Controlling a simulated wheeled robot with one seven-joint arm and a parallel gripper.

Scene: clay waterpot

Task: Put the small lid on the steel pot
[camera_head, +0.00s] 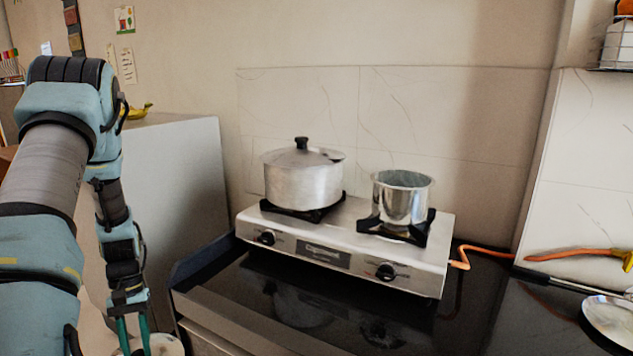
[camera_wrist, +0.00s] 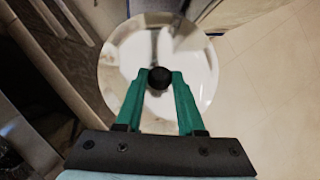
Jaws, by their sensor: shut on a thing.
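The small lid (camera_wrist: 118,72) is a round, shiny disc with a black knob (camera_wrist: 159,78). My gripper (camera_wrist: 159,84) is shut on that knob, with one teal finger on each side. In the head view my gripper (camera_head: 134,344) hangs low at the bottom left, left of the counter, and part of the lid (camera_head: 168,345) shows beside its fingers. The steel pot (camera_head: 402,202) is the small, shiny, open pot on the right burner of the stove, well right of my gripper.
A larger lidded pot (camera_head: 302,184) stands on the left burner of the steel stove (camera_head: 330,252). A grey cabinet (camera_head: 185,180) stands left of the stove. A pan (camera_head: 609,320) lies at the right edge. An orange hose (camera_head: 488,249) runs right from the stove.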

